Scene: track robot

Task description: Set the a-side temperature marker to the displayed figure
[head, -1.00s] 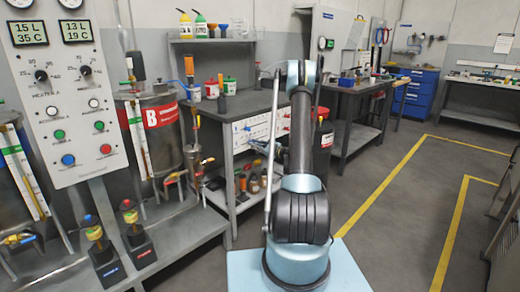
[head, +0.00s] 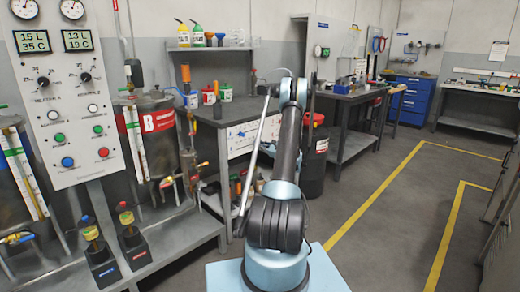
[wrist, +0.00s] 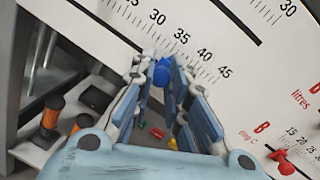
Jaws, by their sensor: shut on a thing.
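The white scale board (head: 243,138) hangs on the front of the grey bench, partly behind my arm; it fills the upper part of the wrist view (wrist: 265,75). My gripper (wrist: 163,75) is shut on a blue marker (wrist: 162,72) at the board's lower tick scale, near the 30 to 35 numbers. The fingers hide the exact tick it meets. A red marker (wrist: 285,163) sits on the B-side temperature scale at lower right. The left display (head: 32,41) reads 15 L, 35 C; the right display (head: 77,40) reads 13 L, 19 C. My gripper is hidden in the head view.
Bottles and small items stand under the board on the bench's lower shelf (wrist: 70,125). The red-labelled B tank (head: 160,130) and the button panel (head: 65,120) are at left. Open floor with yellow lines (head: 375,200) lies to the right.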

